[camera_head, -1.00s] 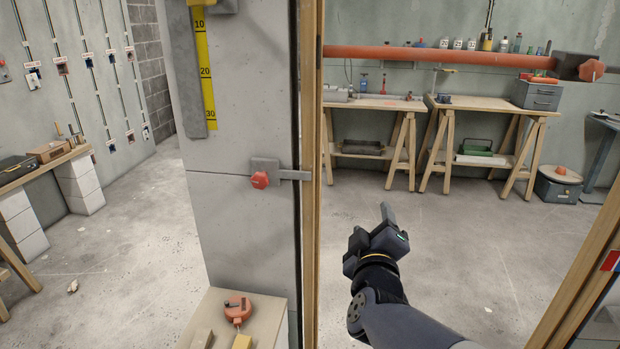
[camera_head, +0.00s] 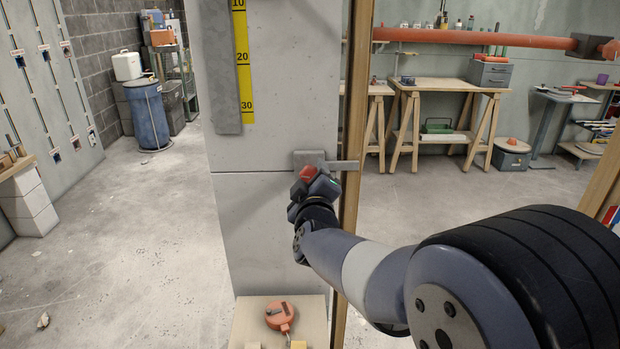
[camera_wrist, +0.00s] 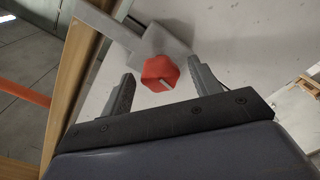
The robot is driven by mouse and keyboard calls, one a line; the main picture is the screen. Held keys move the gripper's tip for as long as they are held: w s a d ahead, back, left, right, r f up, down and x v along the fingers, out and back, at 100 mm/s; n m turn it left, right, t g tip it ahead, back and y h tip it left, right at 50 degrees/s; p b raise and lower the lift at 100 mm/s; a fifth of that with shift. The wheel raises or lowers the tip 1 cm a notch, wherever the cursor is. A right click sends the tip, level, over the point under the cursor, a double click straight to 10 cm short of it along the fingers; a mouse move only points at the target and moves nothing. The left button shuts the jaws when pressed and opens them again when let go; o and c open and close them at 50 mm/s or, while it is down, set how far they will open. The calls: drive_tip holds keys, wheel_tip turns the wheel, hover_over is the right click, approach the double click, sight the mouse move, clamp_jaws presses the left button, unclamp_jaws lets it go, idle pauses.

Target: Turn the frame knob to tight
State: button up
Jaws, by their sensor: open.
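The red frame knob (camera_head: 308,173) sits on a grey metal clamp (camera_head: 341,165) fixed at the edge of the concrete pillar, beside the wooden frame post. In the wrist view the red knob (camera_wrist: 160,73) has a lobed edge and a pale line on its face. My gripper (camera_wrist: 161,88) is open, with one finger on each side of the knob. I see gaps between the knob and both fingers, so it is not gripped. In the head view my gripper (camera_head: 314,184) is at the knob and hides its lower part.
A wooden post (camera_head: 355,110) stands right of the pillar (camera_head: 270,230). An orange pipe (camera_head: 480,37) crosses at upper right. A small stand (camera_head: 245,322) with an orange round tool (camera_head: 280,314) is below. Open floor lies left of the pillar.

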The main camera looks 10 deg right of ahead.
drive_tip(key=shift+w+d, duration=0.1)
drive_tip(key=shift+w, duration=0.75)
drive_tip(key=c, duration=1)
